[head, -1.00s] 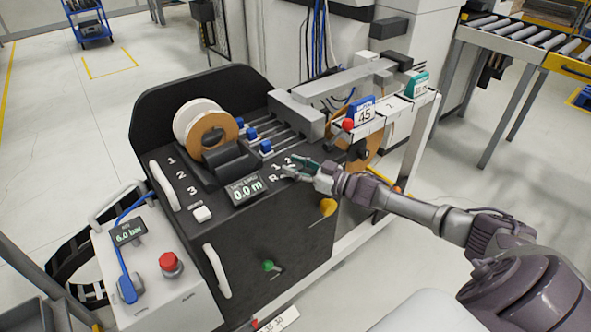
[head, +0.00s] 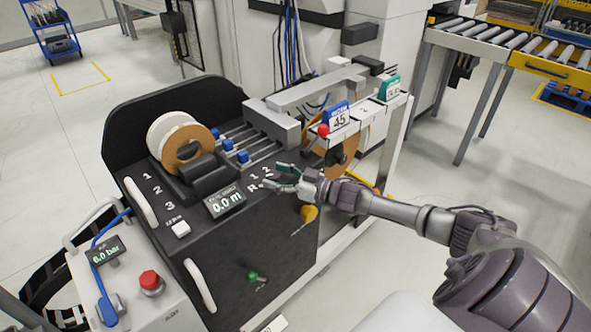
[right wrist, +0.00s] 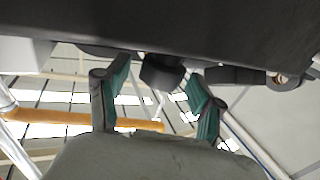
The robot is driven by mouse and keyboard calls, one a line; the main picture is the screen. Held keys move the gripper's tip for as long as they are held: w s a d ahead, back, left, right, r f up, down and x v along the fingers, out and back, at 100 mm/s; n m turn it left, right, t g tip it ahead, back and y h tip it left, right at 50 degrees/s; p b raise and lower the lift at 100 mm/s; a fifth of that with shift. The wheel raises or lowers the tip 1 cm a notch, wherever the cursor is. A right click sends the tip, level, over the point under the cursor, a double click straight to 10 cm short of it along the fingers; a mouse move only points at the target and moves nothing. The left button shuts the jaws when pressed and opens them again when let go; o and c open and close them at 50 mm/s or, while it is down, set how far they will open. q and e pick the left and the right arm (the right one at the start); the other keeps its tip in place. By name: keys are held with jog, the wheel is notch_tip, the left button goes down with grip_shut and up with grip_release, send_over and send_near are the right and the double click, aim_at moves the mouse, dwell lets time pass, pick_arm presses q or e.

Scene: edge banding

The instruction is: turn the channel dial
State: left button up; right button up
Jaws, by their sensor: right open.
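My right gripper (head: 277,177) is at the top right of the black machine's panel, beside the printed marks 1, 2 and R. Its two teal-lined fingers are spread apart. In the right wrist view, a dark knob (right wrist: 162,72), which looks like the channel dial, lies between the open fingers near their tips. I cannot tell whether either finger touches it. In the head view the dial is hidden or too small to make out by the gripper. My left gripper is not in view.
The black machine (head: 220,270) carries an edge-band roll (head: 187,145), a 0.0 m display (head: 226,202), a yellow knob (head: 309,213) and a green knob (head: 253,277). A white box with a red button (head: 150,281) stands at left. A blue 45 sign (head: 338,117) stands behind the gripper.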

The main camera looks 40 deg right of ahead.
jog(key=v, duration=1.1)
